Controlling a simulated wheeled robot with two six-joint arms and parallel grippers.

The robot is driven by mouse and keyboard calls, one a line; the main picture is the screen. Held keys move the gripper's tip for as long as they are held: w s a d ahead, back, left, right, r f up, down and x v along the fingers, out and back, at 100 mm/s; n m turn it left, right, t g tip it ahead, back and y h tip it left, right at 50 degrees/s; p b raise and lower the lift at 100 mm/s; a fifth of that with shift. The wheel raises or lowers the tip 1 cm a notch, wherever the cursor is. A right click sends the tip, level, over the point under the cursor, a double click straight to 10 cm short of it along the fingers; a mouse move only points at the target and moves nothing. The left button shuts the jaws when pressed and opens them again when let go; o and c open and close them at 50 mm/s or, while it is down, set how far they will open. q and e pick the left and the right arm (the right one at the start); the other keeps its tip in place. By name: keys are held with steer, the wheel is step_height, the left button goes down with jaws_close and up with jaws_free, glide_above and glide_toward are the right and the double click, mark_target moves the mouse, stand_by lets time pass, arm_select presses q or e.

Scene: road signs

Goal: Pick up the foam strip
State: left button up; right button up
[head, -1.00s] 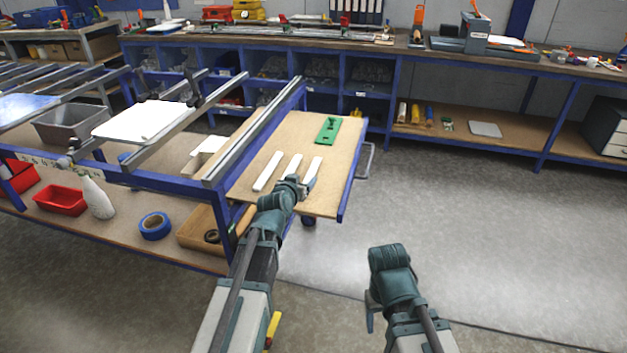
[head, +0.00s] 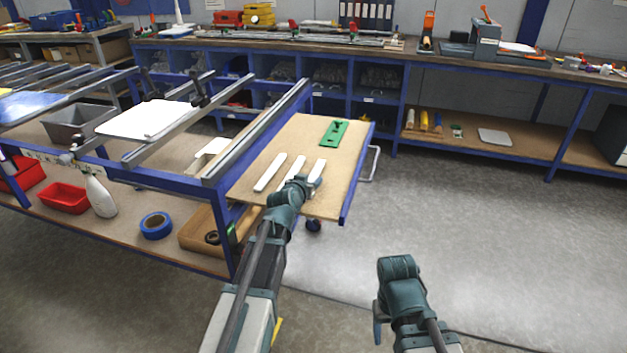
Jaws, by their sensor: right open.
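Three white foam strips lie side by side on the wooden side shelf (head: 318,135) of the blue-framed bench: a left strip (head: 269,172), a middle strip (head: 292,168) and a right strip (head: 318,168). My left gripper (head: 310,182) is at the near end of the right strip and hides part of it. Its fingers are small and partly hidden, so I cannot tell whether they are open or touch the strip. My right gripper (head: 378,322) hangs low over the floor, open and empty, away from the shelf.
A green plate (head: 334,132) lies farther back on the shelf. A metal rail (head: 262,130) runs along the shelf's left side. Blue tape (head: 156,226) and a red bin (head: 63,198) sit on the lower shelf. The floor at right is clear.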

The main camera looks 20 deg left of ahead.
arm_select(q)
jaws_close()
steer(key=shift+r, duration=0.15)
arm_select(e)
steer(key=shift+r, duration=0.15)
